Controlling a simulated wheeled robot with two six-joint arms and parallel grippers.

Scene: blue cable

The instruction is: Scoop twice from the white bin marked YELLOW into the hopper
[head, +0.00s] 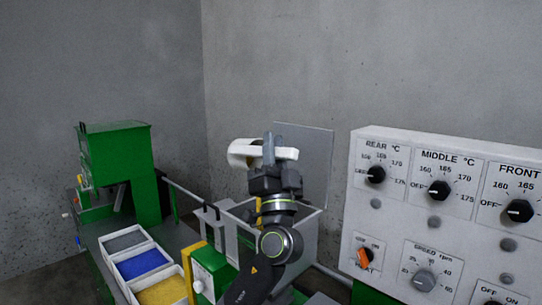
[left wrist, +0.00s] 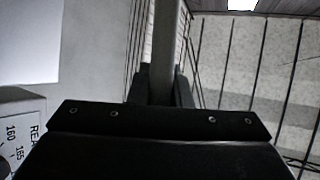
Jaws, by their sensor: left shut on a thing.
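My left gripper (head: 268,150) is shut on a white scoop (head: 240,152), raised in front of the grey hopper-like box (head: 308,232). The scoop's rounded end points left and its other end sticks out to the right of the fingers. I cannot tell what is in the scoop. The white bin with yellow material (head: 130,294) stands at the lower left, partly cut off by the frame edge; no marking on it is readable. In the left wrist view the gripper's fingers (left wrist: 162,92) close around a grey bar-like part. My right gripper is not in view.
White bins with blue material (head: 113,268) and grey material (head: 103,244) stand behind the yellow one. A green machine housing (head: 118,155) rises at the left. A control panel with dials (head: 440,215) stands close on the right. A flat upright grey panel (head: 318,150) is behind the scoop.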

